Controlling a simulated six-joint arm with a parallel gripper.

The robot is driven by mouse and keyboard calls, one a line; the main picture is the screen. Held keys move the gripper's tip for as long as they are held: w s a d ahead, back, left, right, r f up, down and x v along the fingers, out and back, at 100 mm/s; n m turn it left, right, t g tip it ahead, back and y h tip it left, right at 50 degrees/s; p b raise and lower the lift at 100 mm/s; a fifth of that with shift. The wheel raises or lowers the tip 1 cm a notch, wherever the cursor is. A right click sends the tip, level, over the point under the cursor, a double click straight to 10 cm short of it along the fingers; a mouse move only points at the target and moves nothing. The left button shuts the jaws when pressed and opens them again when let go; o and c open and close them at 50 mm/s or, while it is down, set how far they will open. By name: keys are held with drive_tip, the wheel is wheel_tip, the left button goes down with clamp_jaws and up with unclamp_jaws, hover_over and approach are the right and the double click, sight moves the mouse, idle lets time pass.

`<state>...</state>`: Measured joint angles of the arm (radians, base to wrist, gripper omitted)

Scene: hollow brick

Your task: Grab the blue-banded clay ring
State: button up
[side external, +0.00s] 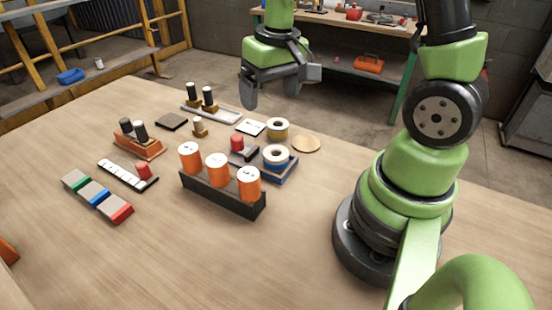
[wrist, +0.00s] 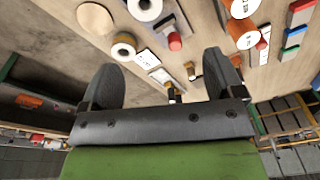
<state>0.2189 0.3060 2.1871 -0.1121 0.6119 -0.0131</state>
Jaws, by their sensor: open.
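The blue-banded clay ring (side external: 276,155) is pale with a dark blue band. It sits upright on a dark blue stand (side external: 278,174), hole facing up. In the wrist view the ring (wrist: 145,6) is at the top edge, partly cut off. My gripper (side external: 281,88) is open and empty, held in the air near the table's far side, well above and apart from the ring. Its two dark fingers also show in the wrist view (wrist: 160,65) with nothing between them.
A yellow-banded ring (side external: 277,130) stands just behind the blue one. A dark rack with orange cylinders (side external: 217,167) is in front, and a red-topped peg (side external: 237,142) is close left. A round tan disc (side external: 306,144) lies right. The table front is clear.

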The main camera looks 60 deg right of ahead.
drive_tip(key=g, duration=0.1)
hover_over(277, 153)
drive_tip(key=f, duration=0.9)
drive_tip(key=shift+a+f, duration=0.35)
drive_tip(key=shift+a, duration=0.05)
drive_tip(key=f, duration=0.4)
drive_tip(key=shift+s+a+f, duration=0.15)
drive_tip(key=shift+s+f, duration=0.15)
drive_tip(key=shift+f, duration=0.65)
drive_tip(key=shift+c, duration=0.2)
drive_tip(key=c, duration=1)
